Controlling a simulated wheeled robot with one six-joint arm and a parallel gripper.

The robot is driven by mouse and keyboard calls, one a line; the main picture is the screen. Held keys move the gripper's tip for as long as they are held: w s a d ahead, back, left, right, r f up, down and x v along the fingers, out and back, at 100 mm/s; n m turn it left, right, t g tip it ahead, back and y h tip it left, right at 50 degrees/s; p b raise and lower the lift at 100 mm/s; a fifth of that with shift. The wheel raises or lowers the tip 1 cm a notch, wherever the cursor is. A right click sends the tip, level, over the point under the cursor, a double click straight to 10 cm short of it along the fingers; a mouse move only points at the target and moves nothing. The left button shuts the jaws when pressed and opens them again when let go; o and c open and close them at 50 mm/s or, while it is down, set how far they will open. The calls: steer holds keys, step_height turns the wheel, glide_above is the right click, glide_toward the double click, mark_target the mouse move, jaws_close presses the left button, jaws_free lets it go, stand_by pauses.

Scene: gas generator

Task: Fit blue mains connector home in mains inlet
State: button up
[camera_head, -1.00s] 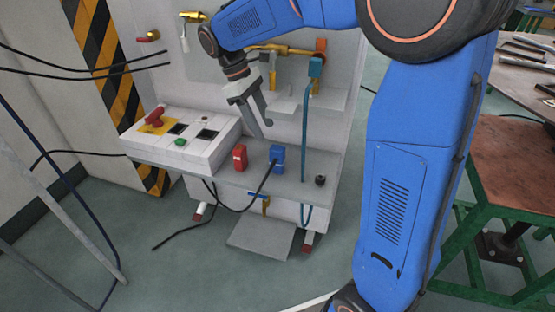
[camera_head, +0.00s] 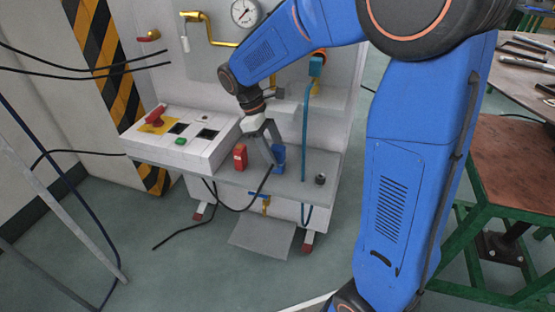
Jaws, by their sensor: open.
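The blue mains connector (camera_head: 279,155) stands upright on the grey shelf of the generator, with a black cable running from it down over the front edge. My gripper (camera_head: 270,150) is open above and around the connector's left side, its fingers pointing down. One finger partly covers the connector. I cannot tell whether the fingers touch it. The mains inlet is not clearly identifiable; the red block (camera_head: 240,157) beside the connector is a separate part on the shelf.
A white control panel (camera_head: 180,137) with a red handle and a green button lies left of the shelf. A teal hose (camera_head: 304,140) hangs to the right, near a black knob (camera_head: 320,180). A gauge (camera_head: 244,12) and brass pipe are behind. A green-framed workbench (camera_head: 515,170) stands at right.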

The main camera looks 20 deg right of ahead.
jaws_close()
steer(key=shift+r, duration=0.1)
